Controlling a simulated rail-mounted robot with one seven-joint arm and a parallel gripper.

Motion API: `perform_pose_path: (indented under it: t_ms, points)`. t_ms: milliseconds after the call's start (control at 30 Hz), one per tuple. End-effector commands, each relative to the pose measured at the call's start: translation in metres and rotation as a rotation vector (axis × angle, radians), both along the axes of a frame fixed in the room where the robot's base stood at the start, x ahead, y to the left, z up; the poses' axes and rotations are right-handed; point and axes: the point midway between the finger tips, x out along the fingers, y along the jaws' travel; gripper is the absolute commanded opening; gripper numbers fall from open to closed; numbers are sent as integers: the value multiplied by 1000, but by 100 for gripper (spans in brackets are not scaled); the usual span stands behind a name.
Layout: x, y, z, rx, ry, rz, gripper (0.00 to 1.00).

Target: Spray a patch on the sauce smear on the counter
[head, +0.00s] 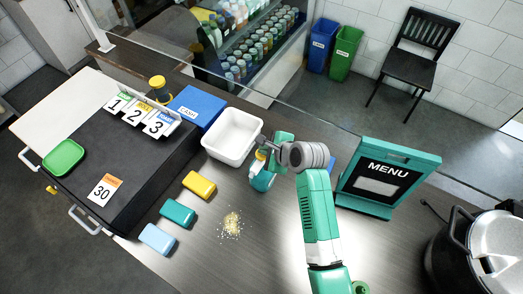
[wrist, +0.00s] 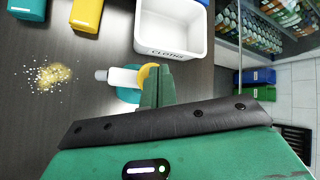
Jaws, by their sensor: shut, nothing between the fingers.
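A yellow patch with pale specks (head: 231,222) lies on the open counter; it looks more like crumbs than sauce. It shows at the left of the wrist view (wrist: 52,78). A spray bottle (head: 262,180) with a teal body, white nozzle and yellow part stands right of the patch, beside the white tub. In the wrist view the bottle (wrist: 122,77) is just beyond my fingers, its nozzle pointing left. My gripper (head: 274,152) is over the bottle's top in the head view. In the wrist view its fingers (wrist: 154,88) are shut and empty, partly hiding the bottle; contact cannot be told.
A white tub (head: 232,150) marked CLOTHS stands behind the bottle. Yellow (head: 199,185), teal (head: 178,212) and light blue (head: 157,239) blocks lie left of the patch. A menu stand (head: 385,178) and dark pot (head: 480,250) are right. A clear screen edges the back.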

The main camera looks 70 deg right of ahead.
Motion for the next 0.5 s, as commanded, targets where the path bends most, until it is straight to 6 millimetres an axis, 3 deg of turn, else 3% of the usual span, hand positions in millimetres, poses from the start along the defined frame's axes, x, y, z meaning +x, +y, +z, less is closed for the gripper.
perform_pose_path:
  t_ms: [367,500]
  points:
    - [0,0,5,0,0,0,0]
    - [0,0,15,0,0,0,0]
